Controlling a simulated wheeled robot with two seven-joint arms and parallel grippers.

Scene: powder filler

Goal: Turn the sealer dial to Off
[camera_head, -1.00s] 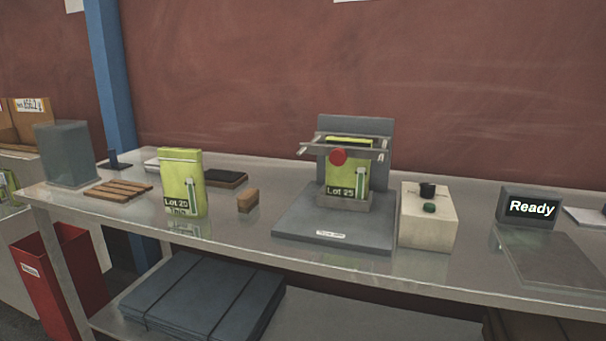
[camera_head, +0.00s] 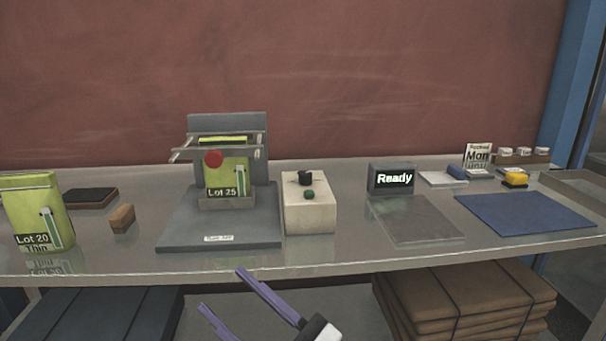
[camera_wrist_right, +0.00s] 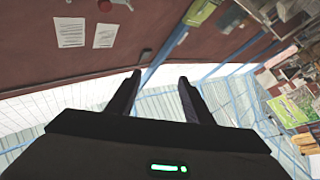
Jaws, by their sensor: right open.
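The sealer (camera_head: 222,215) stands on the bench with a green Lot 25 pouch (camera_head: 226,170) in it and a red knob (camera_head: 213,158) on its front bar. A cream control box (camera_head: 309,210) stands just right of it. A black dial (camera_head: 305,177) and a green button (camera_head: 309,195) are on its top. The dial's setting is too small to read. My right gripper (camera_head: 222,288) is open and empty, low in front of the bench edge, below the sealer and box. It also shows open in the right wrist view (camera_wrist_right: 158,78), facing the wall. My left gripper is out of view.
A Lot 20 pouch (camera_head: 33,205) and a brown block (camera_head: 122,218) are at left. A blue mat (camera_head: 525,214) lies at right.

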